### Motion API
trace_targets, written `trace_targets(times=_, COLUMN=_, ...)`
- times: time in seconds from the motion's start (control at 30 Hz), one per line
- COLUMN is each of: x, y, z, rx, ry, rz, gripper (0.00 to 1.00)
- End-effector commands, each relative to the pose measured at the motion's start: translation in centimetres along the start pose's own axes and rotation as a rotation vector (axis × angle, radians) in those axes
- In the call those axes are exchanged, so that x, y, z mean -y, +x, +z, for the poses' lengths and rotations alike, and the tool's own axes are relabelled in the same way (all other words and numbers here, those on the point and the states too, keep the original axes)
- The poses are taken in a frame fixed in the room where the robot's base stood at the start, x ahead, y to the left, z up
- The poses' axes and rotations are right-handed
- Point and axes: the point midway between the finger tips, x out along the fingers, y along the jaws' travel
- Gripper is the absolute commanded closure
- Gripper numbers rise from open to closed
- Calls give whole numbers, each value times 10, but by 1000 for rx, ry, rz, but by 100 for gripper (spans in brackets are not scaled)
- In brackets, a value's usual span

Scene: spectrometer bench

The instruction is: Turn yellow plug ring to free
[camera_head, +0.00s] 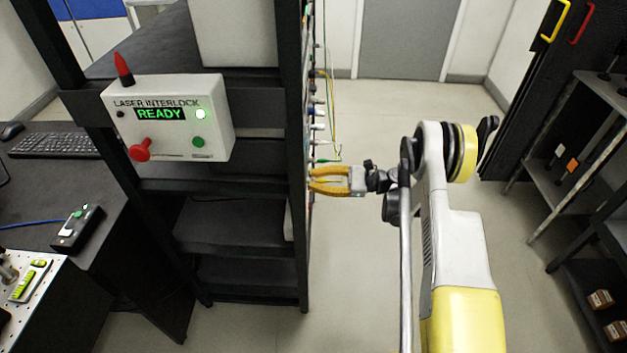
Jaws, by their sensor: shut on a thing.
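My gripper (314,181) has yellow fingers and reaches from the right to the panel on the right side of the black rack. Its fingertips are at the panel face, among a column of small plugs and cables (318,112). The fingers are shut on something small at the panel. The yellow plug ring cannot be made out; the fingertips and the steep side angle hide that spot. A thin yellow cable (333,118) hangs along the panel just above my gripper.
A white laser interlock box (170,118) on the rack reads READY. A black rack post (293,150) stands left of my gripper. A shelf unit (590,130) stands at the far right. The floor (400,95) behind my arm is clear.

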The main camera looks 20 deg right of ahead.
Motion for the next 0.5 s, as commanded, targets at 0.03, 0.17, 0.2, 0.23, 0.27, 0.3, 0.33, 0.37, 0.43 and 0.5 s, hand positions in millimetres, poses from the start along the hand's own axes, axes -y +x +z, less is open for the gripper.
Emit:
trace_targets(times=0.03, x=0, y=0, z=0, rx=1, ry=-43, rz=0, gripper=100)
trace_targets(times=0.17, x=0, y=0, z=0, rx=1, ry=-168, rz=0, gripper=100)
trace_targets(times=0.2, x=-1, y=0, z=0, rx=1, ry=-206, rz=0, gripper=100)
trace_targets(times=0.23, x=-1, y=0, z=0, rx=1, ry=-234, rz=0, gripper=100)
trace_targets(times=0.27, x=-1, y=0, z=0, rx=1, ry=-263, rz=0, gripper=100)
trace_targets(times=0.3, x=-1, y=0, z=0, rx=1, ry=-301, rz=0, gripper=100)
trace_targets(times=0.33, x=-1, y=0, z=0, rx=1, ry=-330, rz=0, gripper=100)
trace_targets(times=0.37, x=-1, y=0, z=0, rx=1, ry=-358, rz=0, gripper=100)
trace_targets(times=0.43, x=-1, y=0, z=0, rx=1, ry=-424, rz=0, gripper=100)
trace_targets(times=0.5, x=-1, y=0, z=0, rx=1, ry=-491, rz=0, gripper=100)
